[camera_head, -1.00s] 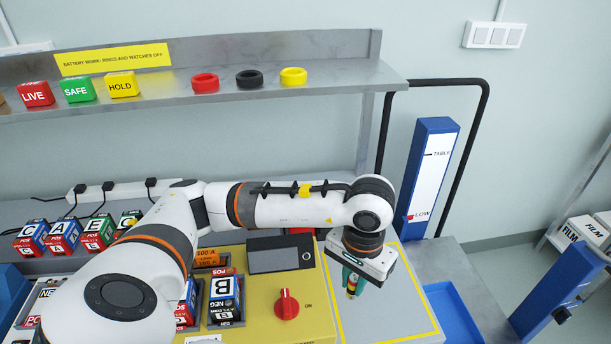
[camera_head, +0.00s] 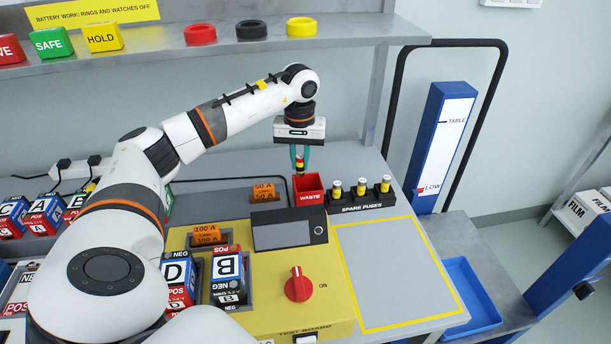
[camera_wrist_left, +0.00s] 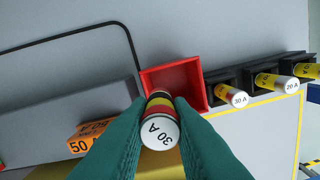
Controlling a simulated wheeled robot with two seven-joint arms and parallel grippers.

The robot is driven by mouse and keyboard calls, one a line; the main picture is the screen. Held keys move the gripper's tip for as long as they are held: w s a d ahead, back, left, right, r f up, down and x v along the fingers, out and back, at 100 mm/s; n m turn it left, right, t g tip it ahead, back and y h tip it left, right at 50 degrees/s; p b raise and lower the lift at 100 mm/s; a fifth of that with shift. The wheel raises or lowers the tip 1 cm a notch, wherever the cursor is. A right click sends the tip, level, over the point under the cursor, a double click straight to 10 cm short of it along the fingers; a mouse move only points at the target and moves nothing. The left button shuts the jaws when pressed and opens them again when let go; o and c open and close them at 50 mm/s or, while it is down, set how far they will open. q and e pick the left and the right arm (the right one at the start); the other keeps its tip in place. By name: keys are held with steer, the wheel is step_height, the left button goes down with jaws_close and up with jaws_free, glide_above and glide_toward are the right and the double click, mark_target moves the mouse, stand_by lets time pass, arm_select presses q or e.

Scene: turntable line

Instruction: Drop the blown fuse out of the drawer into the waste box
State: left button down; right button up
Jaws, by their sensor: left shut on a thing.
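My left gripper (camera_head: 300,157) is shut on a fuse, which shows in the left wrist view (camera_wrist_left: 161,122) with a white end marked 30 A and a yellow, black and red body. In the head view the fuse (camera_head: 300,166) hangs upright above the red waste box (camera_head: 308,190). In the wrist view the open waste box (camera_wrist_left: 190,75) lies just beyond the fuse, partly hidden by it and the fingers. The inside of the box is only partly seen. The drawer is not clearly visible. My right gripper is not in view.
A black spare fuse rack (camera_head: 360,203) with several fuses stands just right of the waste box. The yellow test board (camera_head: 320,270) with a red knob is in front. An orange 50 A block (camera_head: 263,193) stands left of the box. A shelf (camera_head: 340,38) runs behind, above.

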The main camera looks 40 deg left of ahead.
mark_target(300, 175)
arm_select(q)
step_height(300, 175, down, 4)
steer(key=shift+r+b, duration=0.15)
steer(key=shift+b, duration=1)
steer(key=shift+f, duration=0.35)
steer(key=c, duration=1.2)
jaws_free()
steer(key=shift+c, duration=0.2)
steer(key=shift+r, duration=0.1)
